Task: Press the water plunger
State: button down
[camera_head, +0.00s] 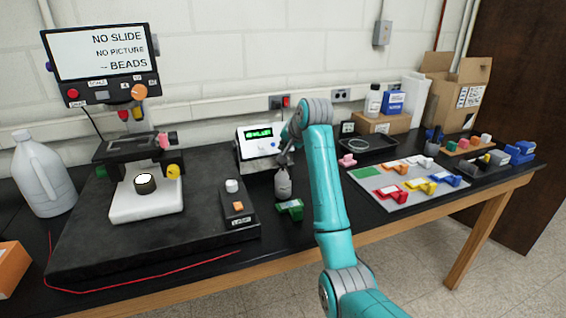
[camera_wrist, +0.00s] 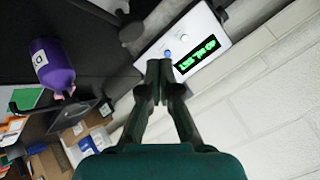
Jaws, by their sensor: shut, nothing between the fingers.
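The white instrument box (camera_head: 258,148) has a lit green display. A round blue knob (camera_wrist: 168,53) is on its front beside a paler knob (camera_wrist: 183,38). No label shows which part is the water plunger. My gripper (camera_head: 284,158) is shut and empty in front of the box's right side. In the wrist view my closed fingertips (camera_wrist: 159,68) appear just beside the blue knob. I cannot tell whether they touch it.
A purple bottle (camera_wrist: 53,65) with a pink tip shows in the wrist view. A green block (camera_head: 290,208) lies in front of the box. The microscope (camera_head: 140,165) stands left on a black base. A mat with coloured parts (camera_head: 400,200) lies right of my arm.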

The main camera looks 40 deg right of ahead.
jog(key=shift+r, duration=1.35)
